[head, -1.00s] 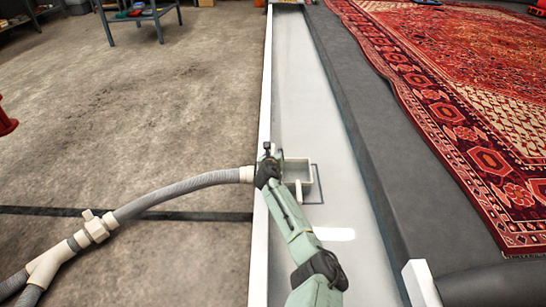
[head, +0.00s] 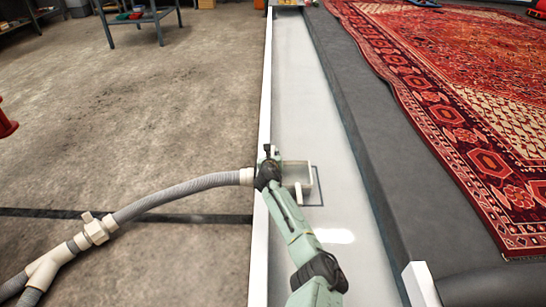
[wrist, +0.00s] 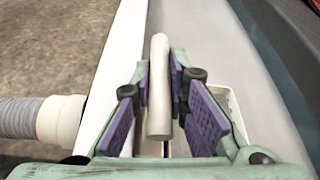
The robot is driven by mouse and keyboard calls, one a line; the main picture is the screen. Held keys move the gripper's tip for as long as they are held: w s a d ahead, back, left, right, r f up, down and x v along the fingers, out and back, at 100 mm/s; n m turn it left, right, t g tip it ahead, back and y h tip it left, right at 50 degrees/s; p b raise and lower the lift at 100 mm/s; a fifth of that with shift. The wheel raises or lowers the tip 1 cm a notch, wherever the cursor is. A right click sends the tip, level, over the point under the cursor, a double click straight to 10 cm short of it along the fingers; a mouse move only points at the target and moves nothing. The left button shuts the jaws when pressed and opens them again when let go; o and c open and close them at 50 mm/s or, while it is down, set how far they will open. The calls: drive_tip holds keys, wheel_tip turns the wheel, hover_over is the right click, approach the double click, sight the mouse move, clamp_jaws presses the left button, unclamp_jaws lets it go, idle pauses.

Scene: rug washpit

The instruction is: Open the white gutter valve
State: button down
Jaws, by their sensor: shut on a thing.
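The white gutter valve shows in the wrist view as a long cream-white handle bar (wrist: 159,88). It runs lengthwise between the purple pads of my gripper (wrist: 160,86). My gripper is shut on this bar, with one pad along each side. My arm hides the fingertips and the held bar there.
A grey hose (head: 180,190) with white fittings meets the gutter's left wall (head: 258,240). A dark kerb (head: 375,160) and a red patterned rug (head: 475,130) lie to the right. The concrete floor (head: 120,110) is mostly clear; a small table (head: 140,22) stands far left.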

sight(273, 154)
drive_tip(key=shift+a, duration=0.1)
idle(0.3)
wheel_tip(273, 154, up, 6)
drive_tip(key=p, duration=0.8)
drive_tip(key=shift+a, duration=0.1)
drive_tip(key=shift+f, duration=0.1)
drive_tip(key=c, duration=1.8)
unclamp_jaws()
drive_tip(key=shift+o, duration=1.3)
drive_tip(key=shift+s, duration=0.1)
